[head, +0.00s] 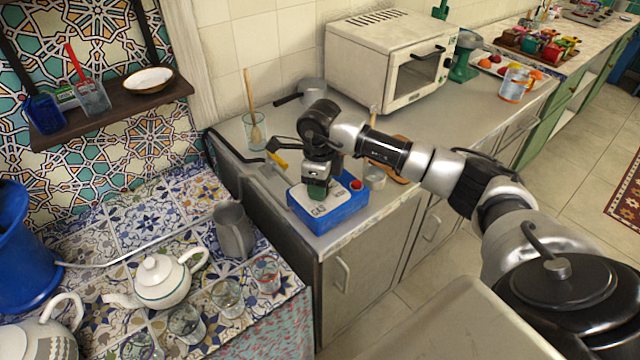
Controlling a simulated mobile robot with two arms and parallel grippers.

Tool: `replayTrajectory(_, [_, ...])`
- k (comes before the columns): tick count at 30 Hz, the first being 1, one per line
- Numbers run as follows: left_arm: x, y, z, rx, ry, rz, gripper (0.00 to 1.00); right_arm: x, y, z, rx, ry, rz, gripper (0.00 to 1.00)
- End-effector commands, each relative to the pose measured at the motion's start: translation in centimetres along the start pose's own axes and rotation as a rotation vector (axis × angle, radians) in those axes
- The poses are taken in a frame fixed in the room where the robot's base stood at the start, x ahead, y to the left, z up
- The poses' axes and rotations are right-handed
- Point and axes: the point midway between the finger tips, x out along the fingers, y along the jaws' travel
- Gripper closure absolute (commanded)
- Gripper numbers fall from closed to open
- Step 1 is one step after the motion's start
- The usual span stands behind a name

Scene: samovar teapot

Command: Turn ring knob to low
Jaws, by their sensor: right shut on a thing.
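A blue box-shaped unit (345,215) with a pale, marked top sits near the front edge of the grey counter. A small red round part (355,185) shows at the right of its top. My right gripper (319,190) points down onto the middle of this top. It is shut on what appears to be the ring knob, which the fingers mostly hide. The knob's setting cannot be read. My left gripper is not in view.
A glass with a wooden spoon (256,132), a yellow-handled tool (277,159) and a saucepan (313,91) stand near the unit. A white oven (370,55) stands behind. A teapot (160,280), a grey jug (234,232) and several glasses crowd the tiled table at left.

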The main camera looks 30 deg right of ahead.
Motion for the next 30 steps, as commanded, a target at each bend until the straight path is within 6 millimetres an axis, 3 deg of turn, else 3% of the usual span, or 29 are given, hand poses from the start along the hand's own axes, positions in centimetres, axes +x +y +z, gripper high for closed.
replayTrajectory(18, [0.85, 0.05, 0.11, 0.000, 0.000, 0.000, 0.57, -0.06, -0.08, -0.01, 0.482, -0.001, -0.002, 0.80])
replayTrajectory(30, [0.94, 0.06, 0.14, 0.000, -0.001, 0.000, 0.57, -0.11, -0.08, -0.01, 0.610, -0.002, -0.002, 0.80])
